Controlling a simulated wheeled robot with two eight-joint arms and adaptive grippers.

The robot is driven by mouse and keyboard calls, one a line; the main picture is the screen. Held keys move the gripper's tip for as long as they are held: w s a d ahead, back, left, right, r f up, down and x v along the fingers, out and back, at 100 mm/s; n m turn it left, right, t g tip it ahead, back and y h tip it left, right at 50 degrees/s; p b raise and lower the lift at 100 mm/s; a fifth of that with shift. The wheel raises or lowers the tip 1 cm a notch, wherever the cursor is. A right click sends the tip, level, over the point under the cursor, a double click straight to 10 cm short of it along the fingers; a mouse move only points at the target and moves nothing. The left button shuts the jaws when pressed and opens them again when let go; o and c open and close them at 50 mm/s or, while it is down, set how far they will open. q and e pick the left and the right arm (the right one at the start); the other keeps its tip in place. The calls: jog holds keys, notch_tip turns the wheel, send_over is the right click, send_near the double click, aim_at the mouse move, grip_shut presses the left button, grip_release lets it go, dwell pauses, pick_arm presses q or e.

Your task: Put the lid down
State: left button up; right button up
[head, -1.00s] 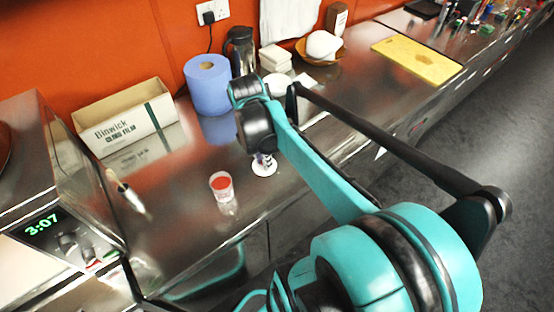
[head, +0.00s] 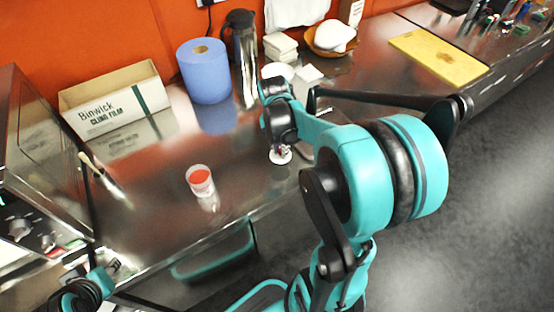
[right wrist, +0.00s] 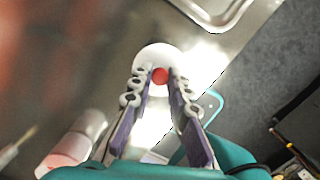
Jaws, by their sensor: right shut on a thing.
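The lid is a white disc (head: 281,156) with a red knob (right wrist: 160,75). In the right wrist view it lies between the fingertips of my right gripper (right wrist: 156,82), which is shut on the knob. In the head view my right gripper (head: 279,145) is mostly hidden by its own wrist, with the lid below it near the counter's front edge. I cannot tell whether the lid touches the counter. Part of my left arm's end (head: 112,266) shows at lower left; its finger state is unclear.
A clear cup with red contents (head: 201,180) stands left of the lid on the steel counter (head: 150,215). Behind are a blue roll (head: 204,75), a cling film box (head: 115,100), a dark flask (head: 243,55) and white containers (head: 281,46). A brush (head: 102,175) lies left.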

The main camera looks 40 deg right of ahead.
aim_at(276, 156)
jog(key=shift+w+a+f, duration=0.15)
jog(key=shift+w+f, duration=0.4)
jog(key=shift+w, duration=0.35)
jog(key=shift+f+b, duration=0.25)
jog(key=shift+b, duration=0.05)
notch_tip(276, 156, down, 4)
jog(key=shift+r+b, duration=0.15)
jog(key=shift+b, duration=0.8)
jog(key=shift+r, duration=0.1)
jog(key=o, duration=0.4)
jog(key=shift+f, duration=0.2)
jog(key=o, duration=0.4)
jog(key=shift+o, duration=0.2)
jog(key=shift+r, duration=0.2)
